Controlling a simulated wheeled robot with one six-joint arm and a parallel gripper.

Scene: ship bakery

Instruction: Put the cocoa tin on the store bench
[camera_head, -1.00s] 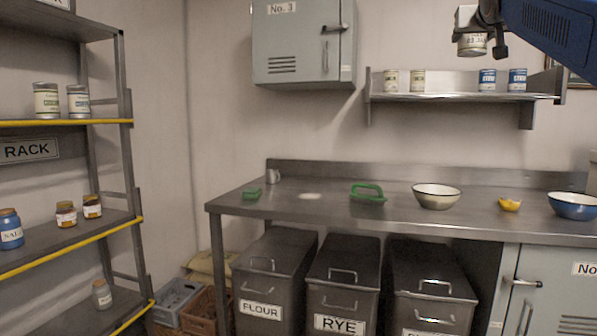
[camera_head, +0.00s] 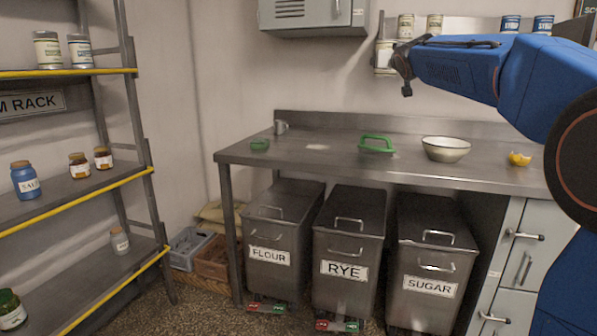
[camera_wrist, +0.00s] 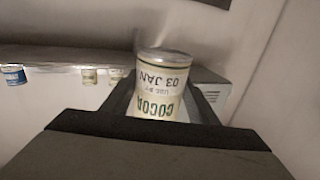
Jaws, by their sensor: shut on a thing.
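The cocoa tin (camera_wrist: 160,85) is pale with a silver lid. In the wrist view its COCOA and 03 JAN print reads upside down. My gripper (camera_wrist: 158,108) is shut on it. In the head view the tin (camera_head: 384,54) is in the air in front of the back wall, just below the wall shelf and above the back of the steel bench. My gripper (camera_head: 400,72) is partly hidden there by my blue arm. The steel bench (camera_head: 300,165) runs along the wall; no sign naming it shows.
On the bench are a metal mug (camera_head: 281,127), green items (camera_head: 376,144), a cream bowl (camera_head: 446,149) and a yellow piece (camera_head: 520,159). Bins labelled FLOUR, RYE (camera_head: 347,250) and SUGAR stand below. A rack (camera_head: 70,205) with jars and tins is at left. The bench's left part has bare room.

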